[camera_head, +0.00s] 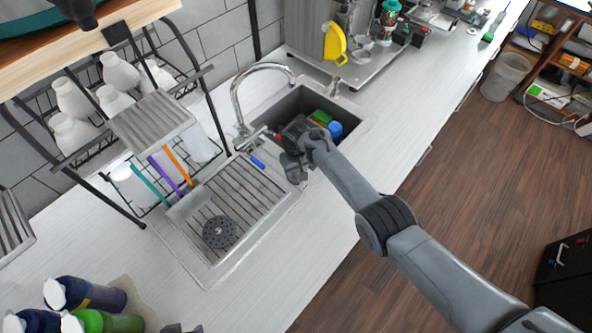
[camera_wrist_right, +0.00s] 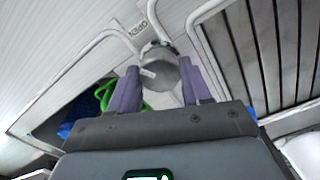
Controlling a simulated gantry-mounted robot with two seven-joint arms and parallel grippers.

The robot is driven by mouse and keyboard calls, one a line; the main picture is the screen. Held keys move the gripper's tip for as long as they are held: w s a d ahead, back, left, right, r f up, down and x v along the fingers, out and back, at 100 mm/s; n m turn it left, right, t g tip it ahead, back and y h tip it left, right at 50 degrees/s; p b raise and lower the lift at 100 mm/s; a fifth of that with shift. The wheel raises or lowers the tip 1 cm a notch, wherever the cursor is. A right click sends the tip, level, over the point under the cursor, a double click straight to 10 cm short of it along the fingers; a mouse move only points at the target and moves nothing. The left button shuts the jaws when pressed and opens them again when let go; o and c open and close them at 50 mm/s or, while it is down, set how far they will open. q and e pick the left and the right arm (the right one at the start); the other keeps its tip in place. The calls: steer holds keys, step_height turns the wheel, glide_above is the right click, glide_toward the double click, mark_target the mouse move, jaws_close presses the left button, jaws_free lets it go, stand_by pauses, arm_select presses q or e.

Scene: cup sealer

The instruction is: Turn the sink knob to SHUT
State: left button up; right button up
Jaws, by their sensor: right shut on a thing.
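The sink knob (camera_wrist_right: 166,76) is a grey rounded piece with a pale pointer, seen in the right wrist view at the base of a metal pipe. A label reading OPEN (camera_wrist_right: 139,31) is on the counter behind it. My right gripper (camera_wrist_right: 156,90) has its two fingers on either side of the knob and is shut on it. In the head view my right gripper (camera_head: 283,152) is low at the sink's near-left edge, and it hides the knob there. No SHUT label can be read. My left gripper is not seen.
The sink basin (camera_head: 273,107) holds green and blue items. The curved faucet (camera_head: 237,100) rises behind it. The ribbed drainboard (camera_head: 225,190) lies to the left, beside a rack (camera_head: 205,100) with white bottles. The counter to the right (camera_head: 405,88) is mostly clear.

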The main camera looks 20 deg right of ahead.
mark_target(296, 173)
steer(key=n, duration=0.5)
steer(key=shift+n, duration=0.3)
steer(key=n+b, duration=0.1)
steer(key=n, duration=0.4)
steer(key=shift+n, duration=0.3)
steer(key=o, duration=1.1)
steer(key=shift+r, duration=0.15)
step_height(296, 173, up, 10)
steer(key=p, duration=0.3)
steer(key=shift+r+p, duration=0.25)
steer(key=shift+p, duration=0.15)
steer(key=shift+f, duration=0.1)
